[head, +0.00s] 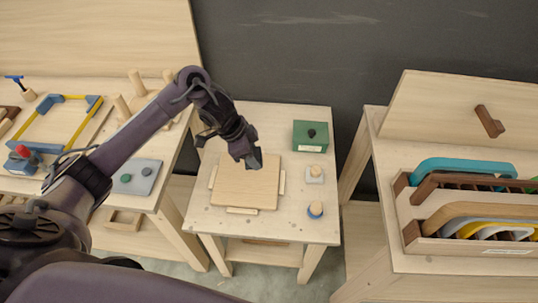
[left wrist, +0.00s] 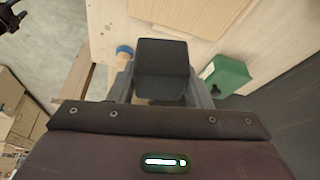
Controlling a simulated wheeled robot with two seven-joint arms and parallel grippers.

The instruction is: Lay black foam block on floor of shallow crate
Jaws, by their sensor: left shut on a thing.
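My left gripper (head: 252,160) reaches in from the left above the small middle table. It is shut on the black foam block (left wrist: 162,68), a dark, smooth-faced block that shows clearly between the fingers in the left wrist view. In the head view the block is hard to tell from the dark gripper. A wooden crate (head: 408,234) on the right table holds several curved coloured pieces. A small, low wooden frame or tray (head: 124,221) lies on the lower shelf at left. I cannot tell which of these is the shallow crate.
A flat wooden board (head: 246,182) lies between cleats on the middle table (head: 215,219). A gap separates this table from the right one.

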